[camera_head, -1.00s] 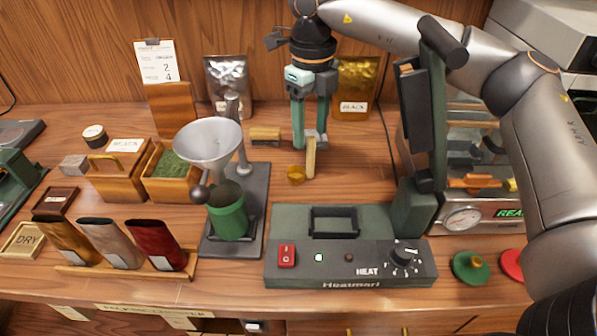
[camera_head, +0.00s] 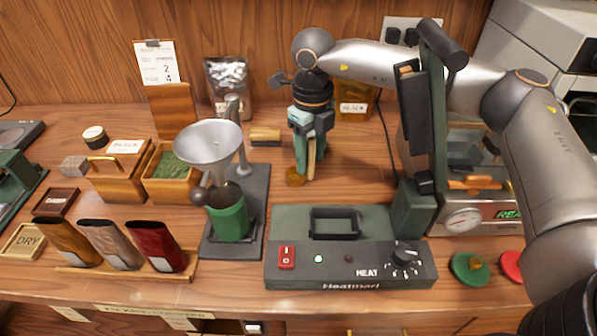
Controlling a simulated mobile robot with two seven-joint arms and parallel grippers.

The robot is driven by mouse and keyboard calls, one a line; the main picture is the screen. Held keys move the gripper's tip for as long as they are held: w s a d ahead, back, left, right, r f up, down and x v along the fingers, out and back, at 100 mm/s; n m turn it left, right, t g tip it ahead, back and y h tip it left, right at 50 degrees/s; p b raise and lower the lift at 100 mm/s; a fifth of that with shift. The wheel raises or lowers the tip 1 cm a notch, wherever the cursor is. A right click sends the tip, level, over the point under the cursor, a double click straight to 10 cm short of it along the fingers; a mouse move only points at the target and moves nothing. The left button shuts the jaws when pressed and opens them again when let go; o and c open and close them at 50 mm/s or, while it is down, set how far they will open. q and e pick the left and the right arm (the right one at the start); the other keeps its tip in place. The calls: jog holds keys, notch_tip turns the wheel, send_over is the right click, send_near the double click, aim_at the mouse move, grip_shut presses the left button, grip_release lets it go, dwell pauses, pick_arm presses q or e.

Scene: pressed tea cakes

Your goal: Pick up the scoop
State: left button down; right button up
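The scoop (camera_head: 295,178), with a small brass bowl and a pale wooden handle standing up from it, is at the back middle of the counter, behind the heat press. My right gripper (camera_head: 305,165) points down at the scoop from above. Its green fingers are beside the handle and overlap it in the view, low near the bowl. The fingers are seen nearly edge-on, so I cannot tell whether they are shut on the handle. My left gripper is not in view.
The heat press (camera_head: 350,263) stands in front of the scoop, its tall lever at right. The funnel stand (camera_head: 262,200) with a green canister (camera_head: 230,217) is to the left. A wooden box of green leaves (camera_head: 172,166) is farther left. A foil pouch (camera_head: 354,108) stands behind.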

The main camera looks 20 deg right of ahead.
grip_shut()
jog(key=shift+r, duration=0.1)
dwell(0.4)
notch_tip(320, 180, up, 10)
dwell(0.4)
